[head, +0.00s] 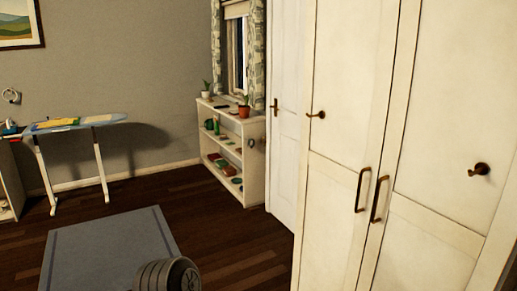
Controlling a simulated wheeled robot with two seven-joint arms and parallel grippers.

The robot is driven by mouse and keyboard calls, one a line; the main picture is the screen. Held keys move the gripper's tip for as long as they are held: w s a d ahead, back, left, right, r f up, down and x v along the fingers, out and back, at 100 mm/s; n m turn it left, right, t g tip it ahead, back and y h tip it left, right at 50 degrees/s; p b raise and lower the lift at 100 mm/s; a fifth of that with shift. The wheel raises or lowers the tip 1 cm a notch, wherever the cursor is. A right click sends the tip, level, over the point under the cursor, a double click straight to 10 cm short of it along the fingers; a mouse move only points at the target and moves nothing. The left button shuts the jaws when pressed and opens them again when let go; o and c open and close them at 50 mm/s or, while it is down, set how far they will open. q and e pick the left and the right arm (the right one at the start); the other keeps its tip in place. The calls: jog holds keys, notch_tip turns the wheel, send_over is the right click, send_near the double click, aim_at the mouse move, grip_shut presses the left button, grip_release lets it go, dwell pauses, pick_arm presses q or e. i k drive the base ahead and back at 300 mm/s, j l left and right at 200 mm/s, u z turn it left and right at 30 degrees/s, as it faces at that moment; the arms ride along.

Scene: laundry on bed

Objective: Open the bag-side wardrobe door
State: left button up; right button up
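The white wardrobe fills the right side of the head view. Its left door (335,155) and right door (440,130) both look shut, meeting at a narrow vertical seam. The left door has a bronze bar handle (360,190), and the right door has a matching handle (377,200) close beside it. A bronze hook (317,115) is on the left door and another hook (479,170) is on the right door. No bag is in view, so I cannot tell which door is the bag-side one. Neither of my grippers is in view.
A white room door (286,75) stands just left of the wardrobe. A low white shelf (262,165) with plants and small items is under the window. An ironing board (80,122) stands at left. A grey-blue rug (105,245) lies on the open wooden floor.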

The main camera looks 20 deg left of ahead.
aim_at(350, 52)
jog(key=u, duration=0.15)
jog(key=i+j, duration=0.25)
jog(key=i, duration=0.25)
jog(key=z, duration=1.55)
